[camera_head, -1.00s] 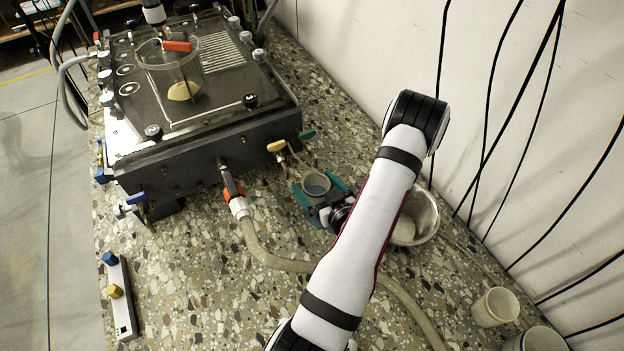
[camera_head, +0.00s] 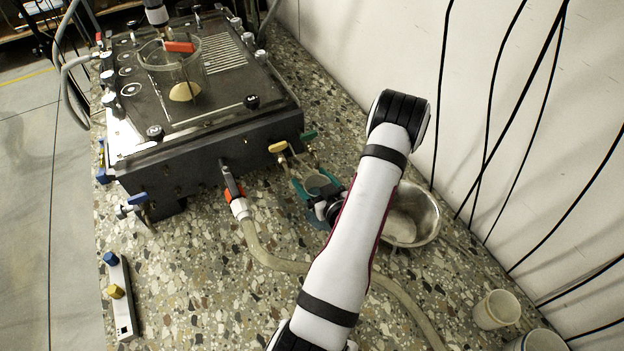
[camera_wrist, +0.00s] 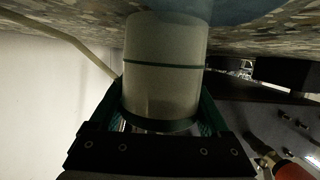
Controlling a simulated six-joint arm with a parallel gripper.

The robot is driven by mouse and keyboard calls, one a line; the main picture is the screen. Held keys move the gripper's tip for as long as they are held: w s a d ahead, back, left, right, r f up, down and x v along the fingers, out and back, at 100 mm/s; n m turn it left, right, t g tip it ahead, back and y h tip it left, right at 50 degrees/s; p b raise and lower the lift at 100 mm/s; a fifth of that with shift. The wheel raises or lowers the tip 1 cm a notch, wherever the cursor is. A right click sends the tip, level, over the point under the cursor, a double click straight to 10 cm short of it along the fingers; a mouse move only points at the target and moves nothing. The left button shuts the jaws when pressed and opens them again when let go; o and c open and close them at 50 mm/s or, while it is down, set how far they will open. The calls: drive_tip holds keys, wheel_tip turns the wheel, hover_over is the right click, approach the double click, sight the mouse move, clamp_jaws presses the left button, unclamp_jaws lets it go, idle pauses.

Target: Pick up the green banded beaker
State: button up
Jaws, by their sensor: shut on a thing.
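The green banded beaker (camera_head: 318,183) is a pale, translucent cup in front of the tank's near right corner. In the wrist view the beaker (camera_wrist: 165,85) fills the middle, with a thin dark green line around it. My gripper (camera_head: 314,190) is shut on the beaker, with a teal finger on each side of its wall. A blue patch (camera_head: 316,217) shows on the counter just below the beaker in the head view. The beaker seems to be raised a little above the counter. Its far side is hidden.
The seepage tank (camera_head: 215,148) with valves stands close behind the beaker. A metal bowl (camera_head: 425,212) sits beside my arm. White cups (camera_head: 496,310) stand at lower right.

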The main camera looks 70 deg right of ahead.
drive_tip(key=shift+r, duration=0.2)
drive_tip(key=shift+s+a, duration=3.55)
drive_tip(key=shift+f, duration=0.2)
drive_tip(key=o, duration=1.3)
drive_tip(key=shift+c, duration=0.2)
drive_tip(key=v, duration=1.5)
drive_tip(key=shift+s+a+r, duration=0.2)
drive_tip(key=shift+a, duration=0.05)
